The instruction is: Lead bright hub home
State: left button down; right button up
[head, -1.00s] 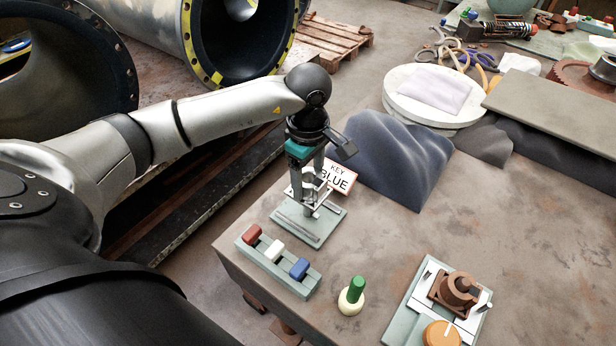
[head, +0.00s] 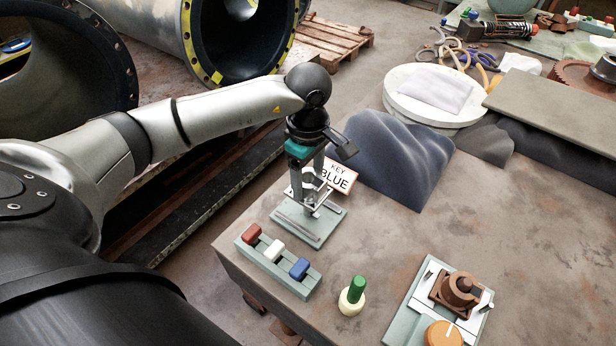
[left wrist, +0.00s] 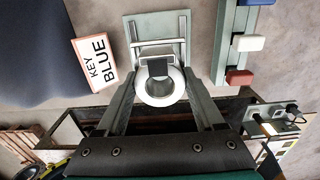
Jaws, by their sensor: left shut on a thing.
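My left gripper (head: 312,200) points down over a small pale green stand (head: 310,235) near the table's left edge. It is shut on a bright silvery hub, which shows best in the left wrist view (left wrist: 160,90) as a ring between the two fingers. In the head view the fingers partly hide the hub. The left wrist view shows the stand with its pale rails (left wrist: 180,24) just beyond the hub; I cannot tell whether they touch. A sign reading "KEY BLUE" (head: 338,176) stands right behind the gripper. My right gripper is not in view.
A block with red, white and blue keys (head: 278,262) lies in front of the stand. A green-topped peg (head: 352,295) and a fixture with a brown hub (head: 458,290) and orange knob (head: 443,335) stand to the right. A dark draped cloth (head: 395,160) rises behind.

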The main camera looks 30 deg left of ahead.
pick_arm(q)
jog(key=shift+f+b, duration=3.3)
jog(key=shift+f, duration=0.4)
grip_release()
notch_tip(320, 180, up, 15)
jog(key=p, duration=0.1)
jog(key=shift+r, duration=0.15)
jog(key=shift+s, duration=0.1)
